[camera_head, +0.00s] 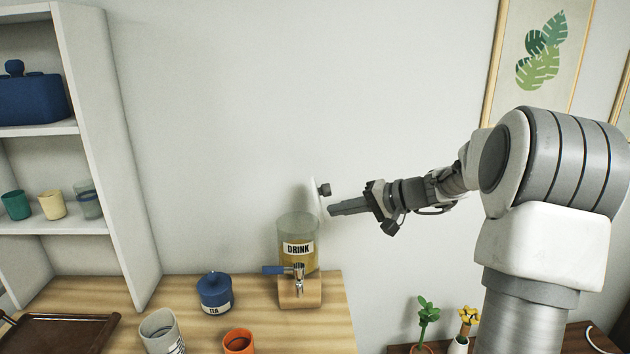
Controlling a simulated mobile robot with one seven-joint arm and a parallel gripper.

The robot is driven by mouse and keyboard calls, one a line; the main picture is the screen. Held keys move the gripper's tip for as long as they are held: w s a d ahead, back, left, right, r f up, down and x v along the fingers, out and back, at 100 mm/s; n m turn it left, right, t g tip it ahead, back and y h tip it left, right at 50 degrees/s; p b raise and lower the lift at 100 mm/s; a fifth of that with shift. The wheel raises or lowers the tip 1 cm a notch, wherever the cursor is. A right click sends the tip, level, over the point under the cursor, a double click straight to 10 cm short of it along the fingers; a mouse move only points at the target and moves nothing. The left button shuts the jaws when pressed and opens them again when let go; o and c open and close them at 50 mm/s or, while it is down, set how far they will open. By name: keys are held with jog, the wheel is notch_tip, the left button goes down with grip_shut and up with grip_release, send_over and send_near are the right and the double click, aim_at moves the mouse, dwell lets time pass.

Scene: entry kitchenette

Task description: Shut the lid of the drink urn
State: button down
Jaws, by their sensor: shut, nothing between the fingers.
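The drink urn (298,240) is a clear cylinder with a "DRINK" label and amber liquid, on a wooden stand (300,293) on the counter. My gripper (332,210) is shut and empty. It comes in from the right, its tips close to the lid's right side, below the knob. I cannot tell if they touch the lid.
A blue tea jar (214,295), a pale cup (160,331) and an orange cup (238,342) stand on the wooden counter (330,325) left of and before the urn. White shelves (120,200) rise at left. Potted plants (427,318) are at lower right.

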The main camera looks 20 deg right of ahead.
jog(key=w+d+r+m+t+h+p, duration=0.15)
jog(key=d+m+t, duration=0.3)
jog(key=d, duration=0.95)
jog(key=s+a+p+x, duration=0.1)
jog(key=a+p+x, duration=0.1)
jog(key=x, duration=1)
jog(key=shift+a+f+n+p, duration=0.25)
jog(key=shift+a+n+p, duration=0.1)
jog(key=shift+a+p, duration=0.25)
jog(key=shift+w+y, duration=0.1)
jog(key=shift+y, duration=0.15)
